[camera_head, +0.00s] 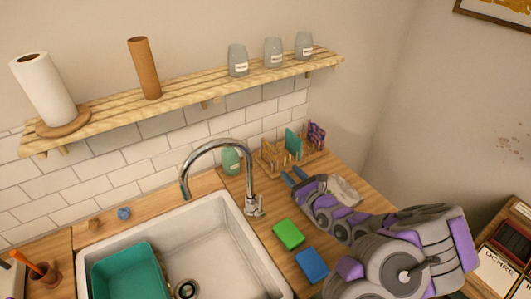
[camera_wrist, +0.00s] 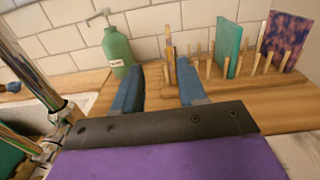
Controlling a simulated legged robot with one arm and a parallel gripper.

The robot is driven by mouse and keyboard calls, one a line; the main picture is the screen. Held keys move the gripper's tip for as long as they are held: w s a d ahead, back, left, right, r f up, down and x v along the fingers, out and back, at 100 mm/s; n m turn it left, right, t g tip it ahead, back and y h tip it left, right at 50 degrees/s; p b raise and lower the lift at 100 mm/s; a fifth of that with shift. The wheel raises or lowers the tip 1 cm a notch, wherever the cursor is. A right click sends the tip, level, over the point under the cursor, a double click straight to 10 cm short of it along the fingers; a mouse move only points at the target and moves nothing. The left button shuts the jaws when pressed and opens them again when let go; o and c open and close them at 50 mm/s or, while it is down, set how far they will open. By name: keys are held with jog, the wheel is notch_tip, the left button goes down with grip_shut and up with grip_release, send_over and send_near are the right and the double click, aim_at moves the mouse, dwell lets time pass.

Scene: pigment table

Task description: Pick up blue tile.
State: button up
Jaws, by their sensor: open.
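The blue tile (camera_head: 311,264) lies flat on the wooden counter to the right of the sink, in the head view. A green tile (camera_head: 288,234) lies just behind it, a little to the left. My gripper (camera_head: 291,175) is open and empty over the counter, farther back than both tiles, facing the wooden rack. In the wrist view my gripper (camera_wrist: 157,85) shows two blue fingers apart, with a peg of the rack beyond the gap. The blue tile is not in the wrist view.
The wooden rack (camera_wrist: 205,68) holds a teal tile (camera_wrist: 228,45) and a purple patterned tile (camera_wrist: 285,40). A green soap bottle (camera_wrist: 117,48) stands left of it. The sink (camera_head: 222,232), tall faucet (camera_head: 250,180) and teal tub (camera_head: 130,246) are to the left.

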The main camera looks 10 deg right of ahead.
aim_at(276, 155)
jog(key=b+x, duration=0.1)
jog(key=x, duration=0.2)
jog(key=b+x, duration=0.1)
jog(key=x, duration=0.3)
jog(key=d+f+b+x, duration=0.1)
jog(key=x, duration=0.3)
jog(key=shift+w, duration=0.4)
jog(key=shift+w+m+h+b, duration=0.3)
jog(key=shift+w, duration=0.25)
jog(key=b+x, duration=0.1)
jog(key=x, duration=0.3)
jog(key=shift+w+a+r+b, duration=0.15)
jog(key=shift+w+a+b, duration=0.15)
jog(key=shift+w, duration=0.1)
jog(key=shift+d, duration=0.15)
grip_shut()
